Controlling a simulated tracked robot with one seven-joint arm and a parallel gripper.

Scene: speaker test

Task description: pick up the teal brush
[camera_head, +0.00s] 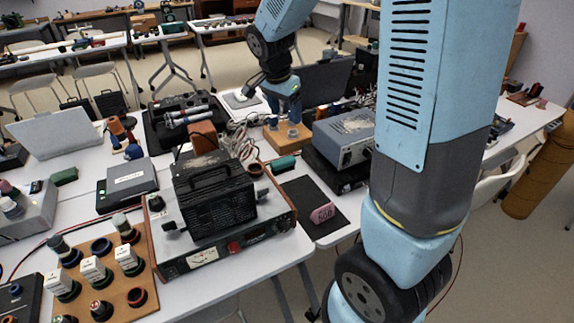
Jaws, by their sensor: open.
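A small dark teal block-shaped thing (283,164), which looks like the teal brush, lies on the white table behind the grey instrument, near a black mat. Its bristles cannot be made out. My gripper (291,104) hangs farther back, above a wooden block with metal posts (288,136). It is open, small in the picture, and apart from the teal thing. I see nothing held in it.
A grey instrument (198,255) carries a black box with a handle (213,196) in front. A pink block (322,213) sits on the black mat (309,192). A grey power unit (345,137) stands to the right. Loose wires (240,143) lie left of the wooden block.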

